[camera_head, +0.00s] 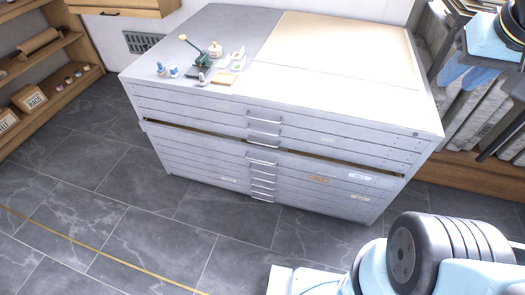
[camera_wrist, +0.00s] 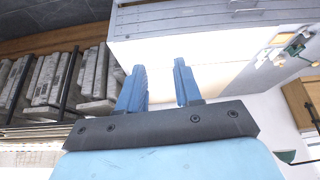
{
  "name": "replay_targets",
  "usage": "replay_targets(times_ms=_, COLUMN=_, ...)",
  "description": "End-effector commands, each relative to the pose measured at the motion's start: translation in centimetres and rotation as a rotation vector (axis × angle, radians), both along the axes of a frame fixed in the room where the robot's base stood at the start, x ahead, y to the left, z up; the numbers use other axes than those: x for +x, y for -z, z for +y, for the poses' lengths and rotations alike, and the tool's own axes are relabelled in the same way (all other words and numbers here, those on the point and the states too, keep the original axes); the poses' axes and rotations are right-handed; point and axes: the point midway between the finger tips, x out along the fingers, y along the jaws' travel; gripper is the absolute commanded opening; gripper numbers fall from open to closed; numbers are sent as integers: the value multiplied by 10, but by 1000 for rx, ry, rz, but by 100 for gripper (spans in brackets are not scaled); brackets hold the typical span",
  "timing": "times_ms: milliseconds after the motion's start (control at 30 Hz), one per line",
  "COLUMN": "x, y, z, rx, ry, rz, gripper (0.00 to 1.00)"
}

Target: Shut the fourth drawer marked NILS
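The grey plan chest (camera_head: 290,104) stands in the middle of the head view with a stack of wide, shallow drawers. One drawer (camera_head: 205,145), part way down the front, stands out a little, with a dark gap along its top edge; its bar handle (camera_head: 262,160) is at mid-width. The other drawers look flush. Small labels are on the lower fronts, but their writing is too small to read. My gripper (camera_wrist: 159,68) is open and empty, its two blue fingers apart. In the head view it is at upper right (camera_head: 466,76), beyond the chest's right side and apart from the drawer.
A green-handled tool (camera_head: 193,44), small bottles and a tan sheet (camera_head: 340,45) lie on the chest top. Shelves (camera_head: 40,75) stand at left. A rack of grey slabs (camera_head: 480,110) is at right, close to my gripper. The tiled floor (camera_head: 140,215) before the chest is clear.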

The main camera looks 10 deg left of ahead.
Motion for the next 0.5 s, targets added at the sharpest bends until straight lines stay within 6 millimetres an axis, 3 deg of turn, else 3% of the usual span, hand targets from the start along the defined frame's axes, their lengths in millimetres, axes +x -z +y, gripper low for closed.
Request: replay_targets(times_ms=500, x=84, y=52, z=22, rx=-188, ry=-16, rz=252, gripper=34)
